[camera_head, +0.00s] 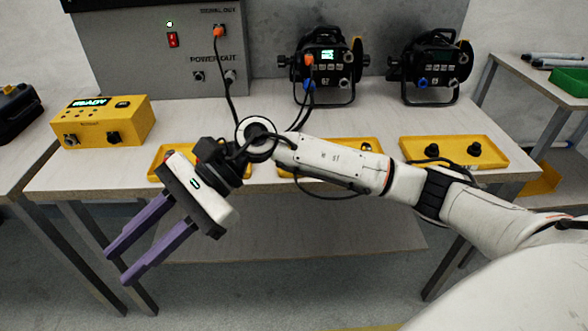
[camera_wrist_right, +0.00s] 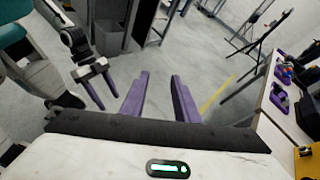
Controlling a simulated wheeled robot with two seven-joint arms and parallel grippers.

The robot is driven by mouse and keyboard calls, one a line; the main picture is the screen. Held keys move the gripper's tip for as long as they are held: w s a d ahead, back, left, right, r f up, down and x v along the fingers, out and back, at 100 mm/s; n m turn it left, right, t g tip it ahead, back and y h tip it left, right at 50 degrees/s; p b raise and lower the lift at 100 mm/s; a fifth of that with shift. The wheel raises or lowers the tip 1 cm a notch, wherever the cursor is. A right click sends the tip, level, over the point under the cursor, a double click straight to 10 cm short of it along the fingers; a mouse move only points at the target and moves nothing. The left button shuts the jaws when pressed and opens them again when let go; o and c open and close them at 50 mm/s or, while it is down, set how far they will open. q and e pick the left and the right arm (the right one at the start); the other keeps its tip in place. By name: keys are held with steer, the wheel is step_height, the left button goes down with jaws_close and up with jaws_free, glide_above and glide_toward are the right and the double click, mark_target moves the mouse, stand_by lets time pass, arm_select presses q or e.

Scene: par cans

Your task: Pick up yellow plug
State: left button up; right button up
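I cannot make out a plug that is clearly yellow. Orange plugs show in the head view: one (camera_head: 218,32) at the top of the grey power box and one (camera_head: 309,58) on the left par can. My right gripper (camera_head: 116,266) is open and empty, its purple fingers pointing down and left in front of the table's front edge, well away from both plugs. In the right wrist view its fingers (camera_wrist_right: 160,77) have only floor between them. My left gripper (camera_wrist_right: 100,86) shows at the left of that view, its fingers apart and empty. My right wrist partly hides the left yellow tray.
The table (camera_head: 80,180) holds the grey power box (camera_head: 150,60), a yellow READY box (camera_head: 105,122), two black par cans (camera_head: 325,65) and yellow trays; the right tray (camera_head: 410,155) holds black connectors. A green bin (camera_head: 568,80) stands on the right side table. Black cables hang near my right wrist.

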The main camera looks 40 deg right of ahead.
steer(key=w+d+f+n+t+h+b, duration=0.1)
steer(key=w+d+f+n+h, duration=0.15)
steer(key=d, duration=0.25)
steer(key=w+d+f+n+t+h+b, duration=0.1)
steer(key=w+d+f+n+h+b, duration=0.1)
steer(key=w+d+n+h, duration=0.3)
steer(key=w+d+r+t+h+b, duration=0.1)
steer(key=d+h, duration=0.1)
steer(key=d, duration=0.6)
steer(key=w+d+r+t+h+b, duration=0.1)
steer(key=w+d+h, duration=0.1)
steer(key=d, duration=0.7)
steer(key=w+d+r+t+h+b, duration=0.1)
steer(key=d+h, duration=0.3)
steer(key=d, duration=0.4)
steer(key=shift+w+d+r+h+b, duration=0.25)
steer(key=shift+d+r+b, duration=0.1)
steer(key=shift+r, duration=0.15)
steer(key=x, duration=0.4)
steer(key=shift+d+f+b, duration=0.1)
steer(key=shift+f+b, duration=0.3)
steer(key=shift+w+d+f, duration=0.1)
steer(key=shift+w+f, duration=0.2)
steer(key=shift+f, duration=0.2)
jaws_close()
